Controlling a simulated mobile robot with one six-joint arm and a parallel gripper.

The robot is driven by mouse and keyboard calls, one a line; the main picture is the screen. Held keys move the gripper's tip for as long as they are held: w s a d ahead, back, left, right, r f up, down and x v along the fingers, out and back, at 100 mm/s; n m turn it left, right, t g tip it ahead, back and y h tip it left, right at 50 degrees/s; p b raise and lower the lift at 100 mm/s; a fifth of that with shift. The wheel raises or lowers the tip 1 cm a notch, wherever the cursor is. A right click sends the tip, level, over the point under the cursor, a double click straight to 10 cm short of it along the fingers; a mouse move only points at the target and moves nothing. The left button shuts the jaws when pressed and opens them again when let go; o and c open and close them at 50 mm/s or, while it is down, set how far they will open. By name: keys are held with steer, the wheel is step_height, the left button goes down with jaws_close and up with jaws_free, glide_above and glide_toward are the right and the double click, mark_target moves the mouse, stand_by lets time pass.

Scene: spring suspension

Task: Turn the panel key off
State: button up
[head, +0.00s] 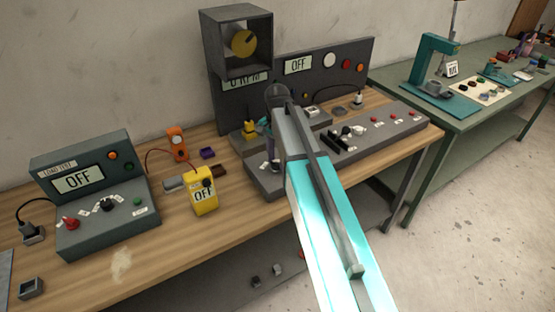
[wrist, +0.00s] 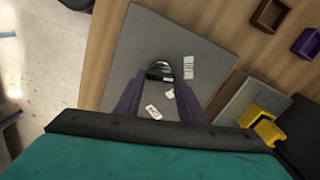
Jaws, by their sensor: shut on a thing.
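The grey control panel (wrist: 140,38) fills the middle of the wrist view, with several small white labels. The panel key (wrist: 160,70) shows there as a dark round piece with a bright edge, partly hidden between the fingers. My gripper (wrist: 159,88) is shut on it, one purple finger on either side. In the head view my gripper (head: 271,152) points down at the left part of the grey console (head: 262,187), and my arm hides the key. Which way the key is turned cannot be told. A display (head: 298,65) on the back board reads OFF.
A load-test box (head: 80,179) reading OFF, a yellow meter (head: 204,195) and an orange meter (head: 178,144) stand left on the wooden bench. A dark open box (head: 213,45) with a yellow disc rises behind my gripper. A green table (head: 480,95) stands right.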

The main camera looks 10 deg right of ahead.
steer(key=shift+a+n, duration=0.1)
steer(key=shift+n, duration=1.2)
steer(key=o, duration=1)
steer(key=shift+o, duration=0.2)
step_height(320, 180, up, 14)
steer(key=p, duration=0.8)
steer(key=shift+p, duration=0.4)
steer(key=shift+f, duration=0.15)
